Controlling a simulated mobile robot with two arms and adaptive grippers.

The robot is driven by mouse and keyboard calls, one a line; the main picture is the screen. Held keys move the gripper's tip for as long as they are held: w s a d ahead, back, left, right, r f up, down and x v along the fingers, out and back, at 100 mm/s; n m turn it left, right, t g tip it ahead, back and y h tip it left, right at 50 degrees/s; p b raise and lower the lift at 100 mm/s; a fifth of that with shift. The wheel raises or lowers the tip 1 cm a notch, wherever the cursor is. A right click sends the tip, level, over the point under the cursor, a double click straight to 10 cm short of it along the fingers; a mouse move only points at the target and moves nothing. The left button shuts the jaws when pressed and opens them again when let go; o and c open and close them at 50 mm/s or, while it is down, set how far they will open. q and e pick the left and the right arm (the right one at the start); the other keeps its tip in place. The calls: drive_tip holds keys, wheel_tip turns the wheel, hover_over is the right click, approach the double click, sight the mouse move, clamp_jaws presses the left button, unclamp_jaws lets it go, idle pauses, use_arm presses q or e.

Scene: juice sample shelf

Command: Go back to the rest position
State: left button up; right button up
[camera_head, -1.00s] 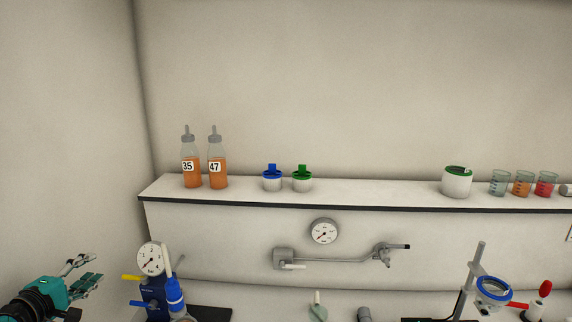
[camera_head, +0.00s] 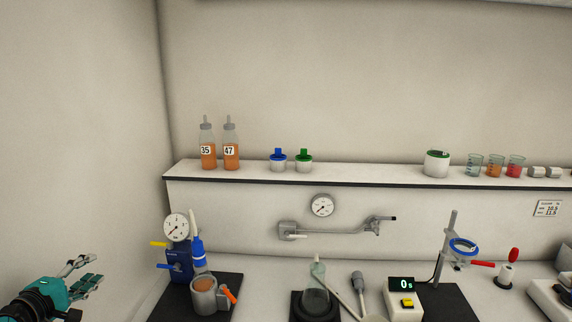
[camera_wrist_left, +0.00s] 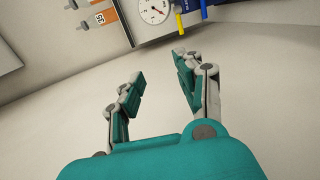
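My left gripper (camera_head: 88,271) is at the lower left of the head view, in front of the bare wall and apart from everything on the bench. In the left wrist view its two fingers (camera_wrist_left: 158,85) are spread with nothing between them. My right gripper is not in view. Orange juice bottles labelled 35 (camera_head: 208,155) and 47 (camera_head: 231,156) stand upright at the left end of the shelf (camera_head: 350,178). A blue-lidded jar (camera_head: 278,164) and a green-lidded jar (camera_head: 304,164) stand to their right.
A blue device with a dial gauge (camera_head: 176,228) and a metal cup (camera_head: 204,295) stand nearest my left gripper. A flask (camera_head: 315,300), a timer reading 0s (camera_head: 404,299) and a ring stand (camera_head: 452,245) are on the bench. A white tub (camera_head: 437,164) and several beakers stand on the shelf.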

use_arm(q)
drive_tip(key=s+d+f+m+g, duration=0.3)
drive_tip(key=s+d+f+m, duration=0.3)
drive_tip(key=f, duration=0.3)
drive_tip(key=s+d+f+m+g, duration=0.4)
drive_tip(key=s+d+f, duration=0.2)
drive_tip(key=d+f, duration=0.35)
drive_tip(key=s+d+f+m+g, duration=0.2)
drive_tip(key=s+d+m, duration=0.1)
drive_tip(key=s, duration=0.4)
drive_tip(key=s+d+f+m+g+y, duration=0.1)
drive_tip(key=s+d+f+m, duration=0.15)
drive_tip(key=s, duration=0.45)
drive_tip(key=s+d+f+m+g, duration=0.1)
drive_tip(key=s+d+m+g, duration=0.15)
drive_tip(key=s, duration=0.45)
wheel_tip(320, 180, down, 34)
drive_tip(key=s+m+g+b, duration=0.1)
drive_tip(key=s+b, duration=0.1)
drive_tip(key=b, duration=0.4)
drive_tip(key=s+a+f+g+b, duration=0.1)
drive_tip(key=s+a+f+b, duration=0.2)
drive_tip(key=s+f, duration=1.2)
wheel_tip(320, 180, down, 3)
drive_tip(key=shift+s+f+b, duration=0.1)
drive_tip(key=shift+s+b, duration=0.25)
drive_tip(key=shift+b, duration=0.15)
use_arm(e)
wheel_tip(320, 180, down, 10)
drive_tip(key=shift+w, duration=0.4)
